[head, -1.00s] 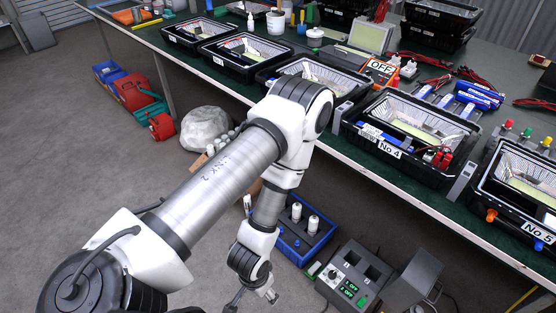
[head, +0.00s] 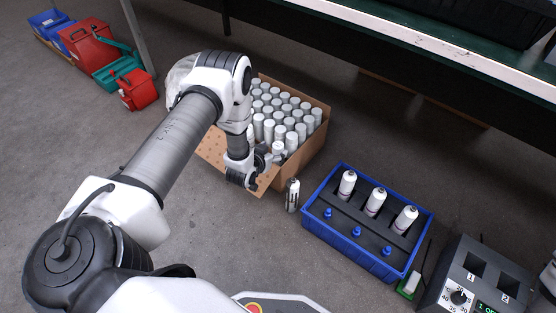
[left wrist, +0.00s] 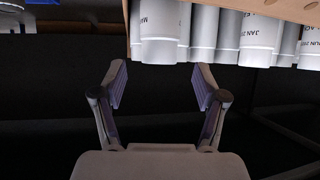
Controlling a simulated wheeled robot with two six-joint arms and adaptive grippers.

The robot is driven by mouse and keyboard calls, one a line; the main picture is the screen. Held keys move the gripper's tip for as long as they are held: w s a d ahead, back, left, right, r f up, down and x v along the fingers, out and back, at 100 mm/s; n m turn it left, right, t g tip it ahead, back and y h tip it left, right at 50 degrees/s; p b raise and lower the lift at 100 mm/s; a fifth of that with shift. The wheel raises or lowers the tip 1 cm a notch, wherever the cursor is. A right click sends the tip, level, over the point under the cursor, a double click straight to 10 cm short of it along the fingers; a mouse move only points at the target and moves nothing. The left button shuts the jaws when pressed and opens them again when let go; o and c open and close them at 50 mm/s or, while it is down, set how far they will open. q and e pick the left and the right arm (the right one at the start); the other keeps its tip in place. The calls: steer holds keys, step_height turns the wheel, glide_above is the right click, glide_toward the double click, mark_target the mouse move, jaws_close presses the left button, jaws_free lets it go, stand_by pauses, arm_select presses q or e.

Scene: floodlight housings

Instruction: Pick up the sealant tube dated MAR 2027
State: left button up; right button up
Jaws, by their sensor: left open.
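A cardboard box (head: 312,143) on the floor holds many white sealant tubes (head: 269,130) standing upright; their dates cannot be read in the head view. My left gripper (head: 266,168) is at the near side of the box, close to the front tubes. In the left wrist view my left gripper (left wrist: 160,82) is open, with nothing between its fingers. A tube (left wrist: 159,30) whose label begins "MA" is just beyond the fingers; the rest of its date is not legible. A tube (left wrist: 259,38) to its right reads "JAN 20", partly hidden.
A lone white tube (head: 292,195) stands on the floor beside the box. A blue crate (head: 318,226) holds three white tubes and blue nozzles. A grey control unit (head: 466,262) is at the right. The table edge (head: 400,35) runs above and behind. A box flap (head: 214,150) sticks out left.

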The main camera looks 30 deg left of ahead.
mark_target(277, 147)
arm_select(q)
steer(key=b+x, duration=0.3)
steer(key=x, duration=0.1)
steer(key=shift+w+f, duration=0.2)
steer(key=shift+f, duration=0.2)
steer(key=shift+w, duration=0.2)
steer(key=shift+r, duration=0.15)
jaws_close()
steer(key=shift+r, duration=0.15)
